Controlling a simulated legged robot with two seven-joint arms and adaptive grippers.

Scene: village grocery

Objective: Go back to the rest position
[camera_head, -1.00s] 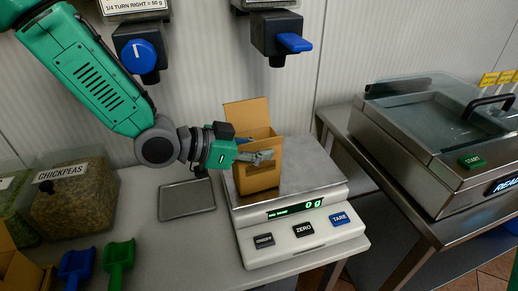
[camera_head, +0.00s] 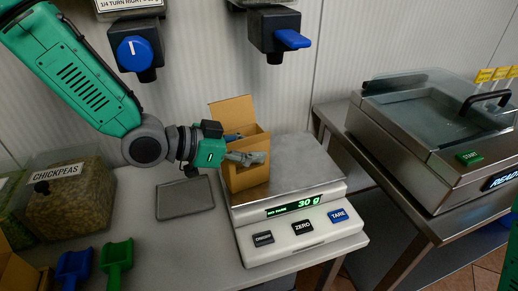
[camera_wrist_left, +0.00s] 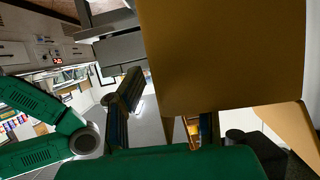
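A brown cardboard box (camera_head: 246,178) with a raised flap stands on the scale's metal plate (camera_head: 300,165). The scale's green display (camera_head: 303,203) reads 30 g. My left gripper (camera_head: 240,150) is at the upper part of the box. One finger lies across the outside front and the other seems to be at the box's open top, partly hidden. In the left wrist view, the fingers (camera_wrist_left: 165,115) stand apart, with a gap between the near finger and the box wall (camera_wrist_left: 225,50). My right gripper is out of view.
A chickpeas bin (camera_head: 75,195), a blue scoop (camera_head: 75,268) and a green scoop (camera_head: 117,262) are at left. A small grey tray (camera_head: 185,200) lies below my left arm. Dispensers with blue knobs (camera_head: 135,54) hang above. A steel machine (camera_head: 430,130) stands right.

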